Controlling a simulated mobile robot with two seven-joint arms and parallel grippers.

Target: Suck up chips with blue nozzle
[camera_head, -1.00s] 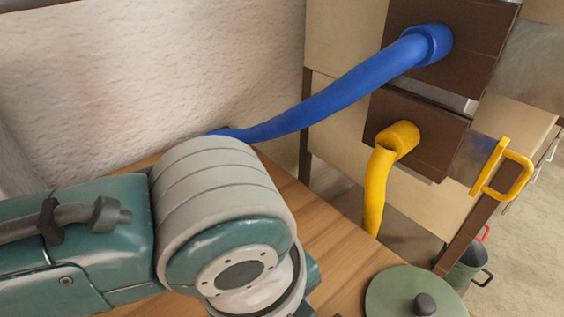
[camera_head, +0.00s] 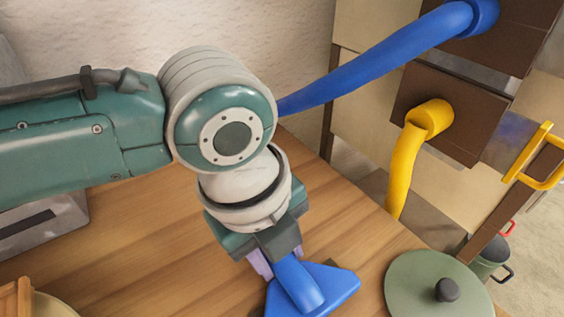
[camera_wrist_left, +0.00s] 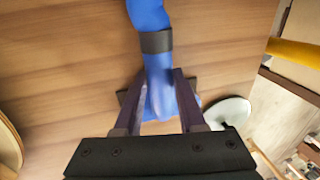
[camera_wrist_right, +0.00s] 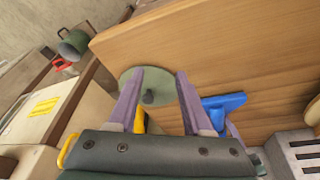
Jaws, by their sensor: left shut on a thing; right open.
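The blue nozzle (camera_head: 318,285) is a flat, wide, wedge-shaped head, low in the head view over the wooden table. My left gripper (camera_head: 279,258) is shut on its neck. In the left wrist view the blue nozzle (camera_wrist_left: 160,98) stands between the fingers of my left gripper (camera_wrist_left: 159,78). The blue hose (camera_head: 375,62) runs from a brown panel at upper right down behind my left arm. My right gripper (camera_wrist_right: 160,78) is open and empty; the nozzle (camera_wrist_right: 222,106) lies to its right in the right wrist view. I see no chips.
A round green lid (camera_head: 418,285) with a dark knob is right of the nozzle. A yellow hose (camera_head: 403,165) hangs at the table's far edge. A grey slotted box (camera_head: 45,225) is at left. Wooden table (camera_head: 130,235) is clear between.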

